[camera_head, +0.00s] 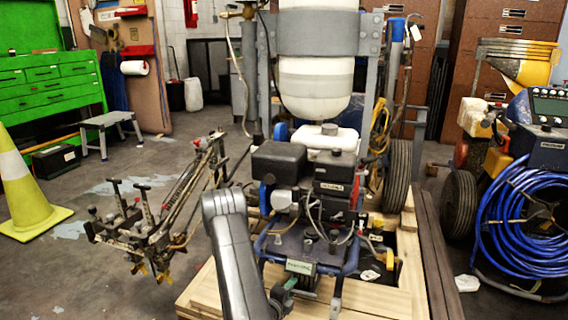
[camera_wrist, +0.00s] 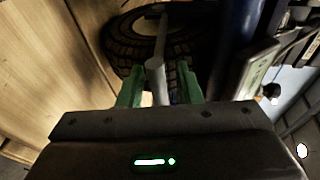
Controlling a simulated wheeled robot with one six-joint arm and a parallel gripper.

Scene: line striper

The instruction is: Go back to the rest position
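My gripper (camera_wrist: 158,80) shows in the wrist view with its two green fingers apart. A grey rod with a rounded end (camera_wrist: 155,64) lies between or just beyond the fingers, with gaps on both sides. I cannot tell how far it is from them. In the head view my grey arm reaches down in front of the line striper (camera_head: 305,190), and my gripper (camera_head: 284,292) is low by its front frame, partly hidden by the arm. The striper has a white tank, a black engine and a blue frame.
The striper stands on a wooden pallet (camera_head: 385,300). A tyre (camera_wrist: 125,40) is close beyond the fingers in the wrist view. A yellow cone (camera_head: 28,200) and green tool chest (camera_head: 50,95) are left. A blue hose coil (camera_head: 525,220) is right.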

